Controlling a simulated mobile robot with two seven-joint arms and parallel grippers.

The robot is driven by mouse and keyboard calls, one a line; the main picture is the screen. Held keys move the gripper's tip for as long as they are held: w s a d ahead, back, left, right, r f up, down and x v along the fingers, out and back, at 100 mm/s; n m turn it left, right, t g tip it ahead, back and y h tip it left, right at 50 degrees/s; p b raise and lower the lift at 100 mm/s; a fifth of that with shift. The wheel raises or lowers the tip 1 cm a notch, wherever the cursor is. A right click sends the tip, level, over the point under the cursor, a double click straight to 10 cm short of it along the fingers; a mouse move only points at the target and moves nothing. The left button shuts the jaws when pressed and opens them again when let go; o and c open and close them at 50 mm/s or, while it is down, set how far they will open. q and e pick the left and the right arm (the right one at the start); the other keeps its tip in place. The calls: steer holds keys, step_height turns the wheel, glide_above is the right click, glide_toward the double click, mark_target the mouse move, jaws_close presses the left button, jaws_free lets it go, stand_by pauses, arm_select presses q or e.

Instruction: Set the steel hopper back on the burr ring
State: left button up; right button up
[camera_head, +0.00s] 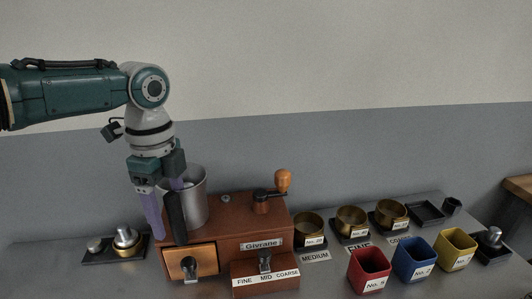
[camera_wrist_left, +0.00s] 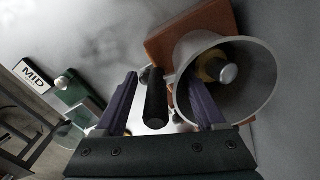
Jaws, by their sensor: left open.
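The steel hopper (camera_head: 196,207) is a grey, open-topped cup at the left end of the brown wooden grinder (camera_head: 228,215). In the left wrist view the hopper (camera_wrist_left: 255,88) is at the right, its mouth facing the camera. A brass-coloured ring with a rounded steel centre (camera_wrist_left: 228,73) shows inside it; I cannot tell whether the hopper is seated on the burr ring. My left gripper (camera_head: 166,238) is open beside the hopper. A black handle-like bar (camera_wrist_left: 155,98) lies between its purple fingers (camera_wrist_left: 160,102), apparently not gripped. The right gripper is out of view.
The grinder has a crank with a wooden knob (camera_head: 283,180) and a front drawer (camera_head: 190,262). A black tray with steel weights (camera_head: 125,238) is at the left. Brass bowls (camera_head: 351,219) and red, blue and yellow cups (camera_head: 411,259) stand to the right.

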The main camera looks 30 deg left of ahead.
arm_select(q)
step_height(320, 180, up, 8)
steer(key=shift+r, duration=0.2)
stand_by(0.5)
